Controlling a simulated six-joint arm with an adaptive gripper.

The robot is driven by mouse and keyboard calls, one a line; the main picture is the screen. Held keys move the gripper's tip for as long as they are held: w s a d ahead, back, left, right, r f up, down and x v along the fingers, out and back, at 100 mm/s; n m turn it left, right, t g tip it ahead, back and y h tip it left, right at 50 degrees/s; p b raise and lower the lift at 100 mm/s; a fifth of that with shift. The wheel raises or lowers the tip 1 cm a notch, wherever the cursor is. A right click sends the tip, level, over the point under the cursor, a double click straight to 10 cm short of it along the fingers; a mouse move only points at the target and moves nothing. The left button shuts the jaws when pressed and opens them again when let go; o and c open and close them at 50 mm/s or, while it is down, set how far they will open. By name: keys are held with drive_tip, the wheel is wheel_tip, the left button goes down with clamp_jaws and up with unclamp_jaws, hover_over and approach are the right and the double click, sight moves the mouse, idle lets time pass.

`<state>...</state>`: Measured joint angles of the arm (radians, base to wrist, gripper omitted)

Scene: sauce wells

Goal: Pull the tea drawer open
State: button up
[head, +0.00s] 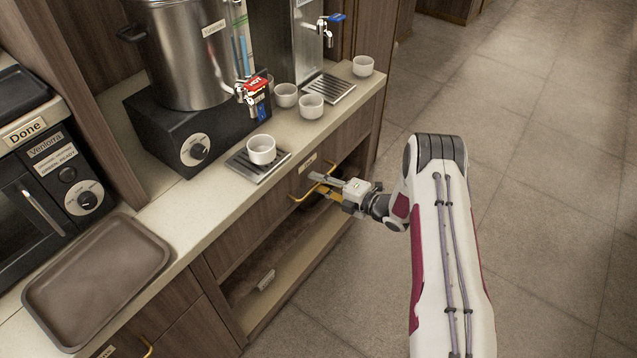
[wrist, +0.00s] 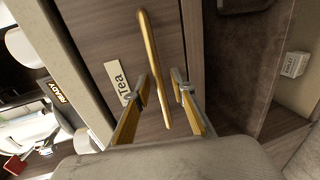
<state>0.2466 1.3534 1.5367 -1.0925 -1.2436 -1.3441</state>
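The tea drawer (head: 262,236) has a brown wood front under the counter and looks shut. Its label reads "Tea" in the wrist view (wrist: 117,80). The drawer's long brass handle (head: 300,197) shows in front of the label, and it also runs down the middle of the wrist view (wrist: 153,62). My gripper (head: 317,184) is at the handle. In the wrist view its two fingers (wrist: 161,90) stand apart, one on each side of the handle bar, with gaps visible. I cannot tell how deep the bar sits between them.
An open shelf (head: 305,255) lies below the drawer. On the counter (head: 212,217) stand a steel urn (head: 190,60), several white cups (head: 261,149) and drip trays. A brown tray (head: 95,285) lies at the left. The floor (head: 550,130) to the right is clear.

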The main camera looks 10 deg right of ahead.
drive_tip(key=shift+a, duration=0.1)
clamp_jaws()
drive_tip(key=f+v, duration=0.2)
drive_tip(key=v, duration=0.9)
drive_tip(key=d+f+v, duration=0.1)
drive_tip(key=f+v, duration=0.1)
drive_tip(key=v, duration=0.8)
drive_tip(key=shift+s+d+f, duration=0.15)
drive_tip(key=shift+s+d, duration=0.05)
drive_tip(key=shift+s, duration=0.35)
unclamp_jaws()
